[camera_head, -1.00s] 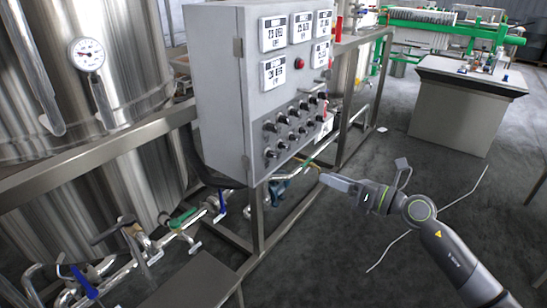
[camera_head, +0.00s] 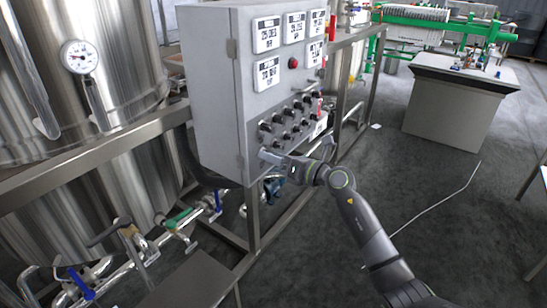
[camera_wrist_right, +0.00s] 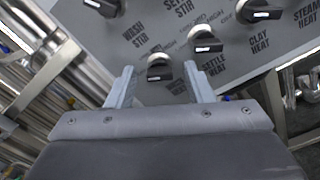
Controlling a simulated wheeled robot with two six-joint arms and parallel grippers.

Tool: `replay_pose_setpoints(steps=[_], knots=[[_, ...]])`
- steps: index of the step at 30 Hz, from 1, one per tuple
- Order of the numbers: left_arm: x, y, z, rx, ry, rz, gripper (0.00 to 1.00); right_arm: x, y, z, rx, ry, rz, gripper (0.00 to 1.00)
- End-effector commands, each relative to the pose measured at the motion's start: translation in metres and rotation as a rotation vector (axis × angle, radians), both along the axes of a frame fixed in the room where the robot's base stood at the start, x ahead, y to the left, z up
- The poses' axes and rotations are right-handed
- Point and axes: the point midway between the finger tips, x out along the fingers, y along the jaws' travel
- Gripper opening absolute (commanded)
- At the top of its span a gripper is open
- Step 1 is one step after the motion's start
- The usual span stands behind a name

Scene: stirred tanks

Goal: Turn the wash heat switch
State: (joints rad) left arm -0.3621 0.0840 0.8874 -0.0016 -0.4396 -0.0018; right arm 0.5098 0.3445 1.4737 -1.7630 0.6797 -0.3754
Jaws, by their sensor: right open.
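The wash heat switch (camera_wrist_right: 160,70) is a black knob with a pale grip mark on the grey panel in the right wrist view. Its label below is partly hidden, with only "WA" readable. My right gripper (camera_wrist_right: 158,76) is open, with one fingertip on each side of this knob. I cannot tell whether the fingers touch it. In the head view my right gripper (camera_head: 268,156) is at the lower left corner of the knob rows and hides the knob there. My left gripper is not in view.
The settle heat knob (camera_wrist_right: 205,42) is close to the right fingertip. The wash stir knob (camera_wrist_right: 102,6) and clay heat knob (camera_wrist_right: 258,12) are further up. The grey control cabinet (camera_head: 215,90) stands beside a steel tank (camera_head: 120,60). Pipes with valves run below.

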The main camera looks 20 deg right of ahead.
Motion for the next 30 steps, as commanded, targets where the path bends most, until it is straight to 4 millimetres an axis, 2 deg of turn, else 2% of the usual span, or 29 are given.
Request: replay_pose_setpoints(steps=[9, 19, 30], knots=[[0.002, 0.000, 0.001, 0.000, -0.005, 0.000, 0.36, 0.002, 0.002, 0.000, 0.000, 0.000, 0.000, 0.46], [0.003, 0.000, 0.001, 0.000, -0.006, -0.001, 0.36, 0.002, 0.001, 0.000, 0.000, 0.000, 0.000, 0.03], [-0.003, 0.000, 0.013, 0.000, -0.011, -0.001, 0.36, 0.002, 0.001, 0.003, 0.058, 0.047, 0.000, 0.03]])
